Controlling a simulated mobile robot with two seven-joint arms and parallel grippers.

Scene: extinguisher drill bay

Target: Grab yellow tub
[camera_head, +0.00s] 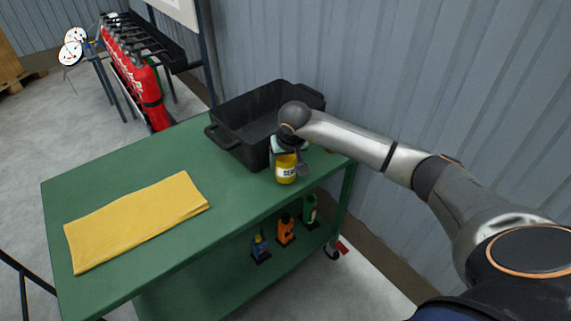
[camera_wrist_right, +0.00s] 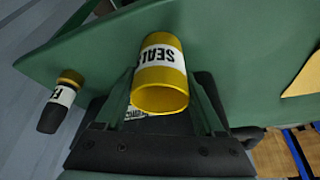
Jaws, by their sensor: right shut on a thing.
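The yellow tub (camera_head: 286,174) with a white label is at the right end of the green table, in front of the black bin. In the right wrist view the tub (camera_wrist_right: 160,97) sits between the two fingers, its label reading "SEAL". My right gripper (camera_head: 285,157) comes at it from above and is shut on it. I cannot tell whether the tub's bottom touches the table. My left gripper is not in view.
The black bin (camera_head: 229,112) stands just behind the tub. A yellow cloth (camera_head: 135,221) lies on the table's left part. A small yellow container with a dark end (camera_wrist_right: 69,80) shows in the wrist view. Bottles (camera_head: 286,230) stand on the lower shelf. The table's middle is clear.

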